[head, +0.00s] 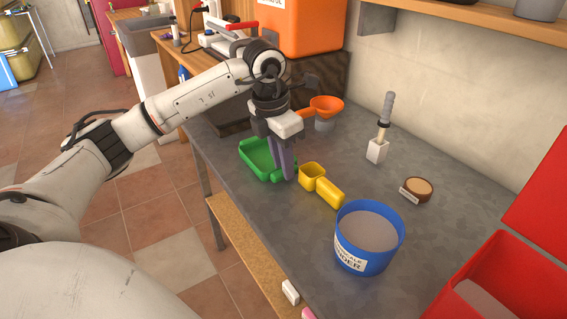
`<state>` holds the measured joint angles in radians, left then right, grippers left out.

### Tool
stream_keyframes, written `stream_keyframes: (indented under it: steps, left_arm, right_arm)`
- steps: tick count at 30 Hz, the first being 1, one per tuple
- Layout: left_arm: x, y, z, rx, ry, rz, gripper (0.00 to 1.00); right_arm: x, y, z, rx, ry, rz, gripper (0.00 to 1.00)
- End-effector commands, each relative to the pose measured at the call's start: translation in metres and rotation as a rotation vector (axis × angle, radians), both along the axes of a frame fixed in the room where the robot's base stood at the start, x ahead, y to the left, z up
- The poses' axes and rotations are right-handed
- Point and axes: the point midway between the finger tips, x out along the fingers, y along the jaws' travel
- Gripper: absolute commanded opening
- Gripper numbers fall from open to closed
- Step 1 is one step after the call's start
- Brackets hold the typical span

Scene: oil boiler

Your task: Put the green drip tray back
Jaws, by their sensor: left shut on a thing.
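The green drip tray (256,153) is near the left edge of the grey worktop, in front of the orange boiler (312,27). My left gripper (284,172) comes down from above at the tray's right side, and its fingers are shut on the tray's rim. The fingers hide part of that side. The tray looks about level; I cannot tell whether it touches the worktop or is slightly above it. My right gripper is not in view.
A yellow scoop (322,186) lies close to the right of the tray. The worktop's (345,155) middle is partly clear.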

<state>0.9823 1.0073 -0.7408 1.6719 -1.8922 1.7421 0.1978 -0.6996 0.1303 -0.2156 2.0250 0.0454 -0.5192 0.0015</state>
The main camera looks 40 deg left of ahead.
Motion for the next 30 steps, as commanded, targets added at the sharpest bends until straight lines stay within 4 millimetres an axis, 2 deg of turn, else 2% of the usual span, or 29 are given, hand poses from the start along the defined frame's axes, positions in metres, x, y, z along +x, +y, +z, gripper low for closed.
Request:
stream_keyframes:
  steps: [8,9,12,23,26,30]
  left_arm:
    - [0.000,0.000,-0.002,0.000,-0.002,0.000,0.00]
    - [0.000,0.000,-0.002,-0.001,-0.002,0.000,0.22]
    - [0.000,0.000,-0.001,-0.001,-0.002,0.000,0.38]
    - [0.001,0.000,0.004,-0.001,-0.003,0.000,0.38]
    - [-0.001,0.001,0.016,-0.001,-0.006,0.000,0.38]
    - [-0.005,0.002,0.045,0.000,-0.008,-0.002,0.38]
  right_arm:
    - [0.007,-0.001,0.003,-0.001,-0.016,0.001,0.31]
    - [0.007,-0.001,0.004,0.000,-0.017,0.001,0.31]
    - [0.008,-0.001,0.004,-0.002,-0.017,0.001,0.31]
    - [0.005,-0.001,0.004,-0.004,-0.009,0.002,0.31]
    - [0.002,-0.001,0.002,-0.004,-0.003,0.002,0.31]
    - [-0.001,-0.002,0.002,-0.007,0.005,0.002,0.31]
